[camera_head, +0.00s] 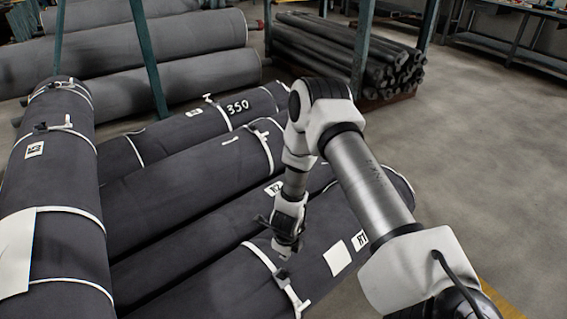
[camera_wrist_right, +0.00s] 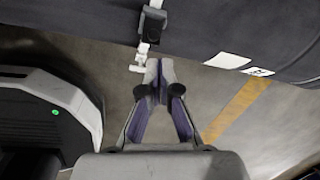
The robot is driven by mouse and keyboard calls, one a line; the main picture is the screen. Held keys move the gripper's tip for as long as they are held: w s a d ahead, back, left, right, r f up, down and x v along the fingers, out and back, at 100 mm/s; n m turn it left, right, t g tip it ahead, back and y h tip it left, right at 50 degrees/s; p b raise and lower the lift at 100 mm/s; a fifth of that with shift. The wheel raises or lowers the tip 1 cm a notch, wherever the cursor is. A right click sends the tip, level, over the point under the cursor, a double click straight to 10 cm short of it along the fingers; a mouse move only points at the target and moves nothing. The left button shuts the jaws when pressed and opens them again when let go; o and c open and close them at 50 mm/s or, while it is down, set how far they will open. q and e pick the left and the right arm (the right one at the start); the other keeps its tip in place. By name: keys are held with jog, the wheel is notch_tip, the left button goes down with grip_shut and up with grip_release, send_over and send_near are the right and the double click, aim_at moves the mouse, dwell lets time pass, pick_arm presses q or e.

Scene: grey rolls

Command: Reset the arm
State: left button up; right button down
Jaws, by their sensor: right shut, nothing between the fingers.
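My right arm reaches in from the lower right of the head view and bends down at the elbow. Its gripper (camera_head: 284,250) hangs over the nearest dark grey roll (camera_head: 330,235), close to a white strap (camera_head: 268,264) with a buckle. In the right wrist view the gripper (camera_wrist_right: 160,68) has its fingertips together, with nothing between them. The strap's loose white end (camera_wrist_right: 139,62) shows just beside the fingertips; whether they touch cannot be told. The roll (camera_wrist_right: 225,25) spans the top of that view. My left gripper is not in view.
More strapped grey rolls lie to the left, including an upright-running one (camera_head: 60,170) and one marked 350 (camera_head: 190,130). Green posts (camera_head: 148,60) and a stack of dark tubes (camera_head: 345,55) stand behind. Open concrete floor (camera_head: 490,160) lies at the right.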

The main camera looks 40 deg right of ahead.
jog(key=shift+r, duration=0.2)
dwell(0.5)
